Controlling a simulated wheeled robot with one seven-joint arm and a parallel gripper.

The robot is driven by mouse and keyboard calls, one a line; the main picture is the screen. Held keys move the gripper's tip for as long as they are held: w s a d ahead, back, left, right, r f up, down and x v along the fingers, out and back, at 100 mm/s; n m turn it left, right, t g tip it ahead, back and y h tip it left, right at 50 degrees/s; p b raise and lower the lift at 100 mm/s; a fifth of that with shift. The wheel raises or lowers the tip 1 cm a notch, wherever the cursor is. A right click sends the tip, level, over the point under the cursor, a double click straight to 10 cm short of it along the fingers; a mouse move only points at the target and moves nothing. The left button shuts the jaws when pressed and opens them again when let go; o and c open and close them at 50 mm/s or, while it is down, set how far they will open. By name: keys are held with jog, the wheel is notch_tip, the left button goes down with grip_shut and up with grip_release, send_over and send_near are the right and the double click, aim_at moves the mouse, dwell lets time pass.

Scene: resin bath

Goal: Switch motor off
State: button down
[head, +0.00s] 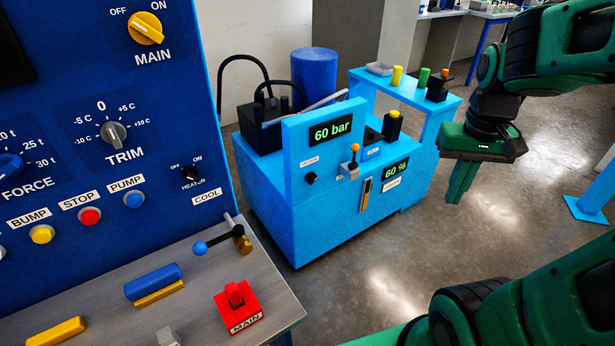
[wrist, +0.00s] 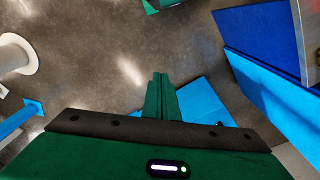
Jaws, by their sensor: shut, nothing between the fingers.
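A bright blue cart (head: 310,230) stands on the floor in the middle of the head view. Its front panel has a small black knob (head: 311,178) under a white label too small to read. To its right is a lever with an orange tip (head: 355,148) on a grey base. I cannot tell which control is the motor switch. My gripper (head: 456,202) is to the right of the cart, apart from it, pointing down over the floor. It is shut and empty; the wrist view shows its green fingers together (wrist: 161,76).
A dark blue console (head: 110,80) with knobs and a red MAIN switch (head: 238,305) stands at left. Open floor (head: 380,270) lies before the cart.

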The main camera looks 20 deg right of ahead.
jog(key=w+a+f+n, duration=0.1)
jog(key=w+a+n, duration=0.1)
jog(key=w, duration=1.2)
jog(key=w+a+f+n+t, duration=0.1)
jog(key=w+a+f+n, duration=0.1)
jog(key=w+a+f, duration=0.2)
jog(key=w+a+f+n+t, duration=0.1)
jog(key=w+a+f+n, duration=0.1)
jog(key=w+a+f, duration=0.3)
jog(key=w+a+f+n+t, duration=0.1)
jog(key=w+a+f, duration=0.3)
jog(key=w+a, duration=0.6)
jog(key=w+n, duration=0.1)
jog(key=w, duration=0.5)
jog(key=shift+w+a+f+h, duration=0.15)
jog(key=shift+w+a+h, duration=0.05)
jog(key=shift+a+h, duration=0.15)
send_over(307, 181)
jog(key=s, duration=0.2)
jog(key=f, duration=1.1)
jog(key=shift+w+a+f, duration=0.1)
jog(key=shift+a+f, duration=0.1)
jog(key=shift+a, duration=0.15)
jog(key=shift+w+d+f, duration=0.15)
jog(key=shift+d+f, duration=0.25)
jog(key=shift+f, duration=0.35)
jog(key=shift+a, duration=0.25)
